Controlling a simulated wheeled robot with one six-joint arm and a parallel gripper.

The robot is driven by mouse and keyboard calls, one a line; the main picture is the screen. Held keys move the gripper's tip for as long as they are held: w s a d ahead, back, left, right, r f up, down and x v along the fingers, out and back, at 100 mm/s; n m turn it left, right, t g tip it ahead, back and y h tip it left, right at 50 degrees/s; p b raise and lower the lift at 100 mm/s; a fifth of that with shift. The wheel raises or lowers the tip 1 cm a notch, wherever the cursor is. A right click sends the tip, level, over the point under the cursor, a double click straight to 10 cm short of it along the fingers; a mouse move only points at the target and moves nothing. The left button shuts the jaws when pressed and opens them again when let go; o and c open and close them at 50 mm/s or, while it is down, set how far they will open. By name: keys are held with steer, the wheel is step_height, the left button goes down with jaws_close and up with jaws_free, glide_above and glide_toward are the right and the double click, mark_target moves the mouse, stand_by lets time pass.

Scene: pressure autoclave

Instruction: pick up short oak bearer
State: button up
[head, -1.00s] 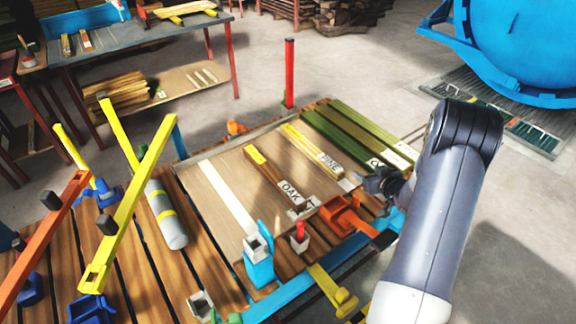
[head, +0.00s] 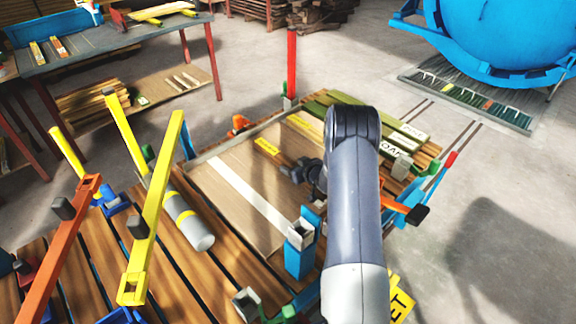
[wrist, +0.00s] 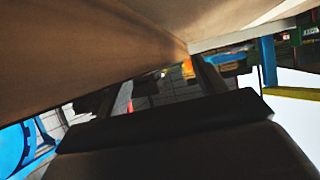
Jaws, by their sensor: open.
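The oak bearer, a dark brown bar with a yellow end (head: 267,147), lies on the board at the middle of the bench in the head view. My arm hides its near end and label. My gripper (head: 293,172) is open and dark, close beside or over the bar's visible part; I cannot tell its height or whether it touches. In the wrist view the open fingers (wrist: 158,90) show against a close brown surface that fills the upper left; I cannot tell whether this is the bearer or the board.
A second yellow-ended bar (head: 305,127) lies behind, mostly hidden by my arm. Green bars (head: 335,101) with white labels lie at the back right. A blue post (head: 300,250) stands at the board's front corner.

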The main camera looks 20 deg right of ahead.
steer(key=shift+x, duration=1.15)
steer(key=shift+c, duration=0.4)
steer(key=c, duration=1.4)
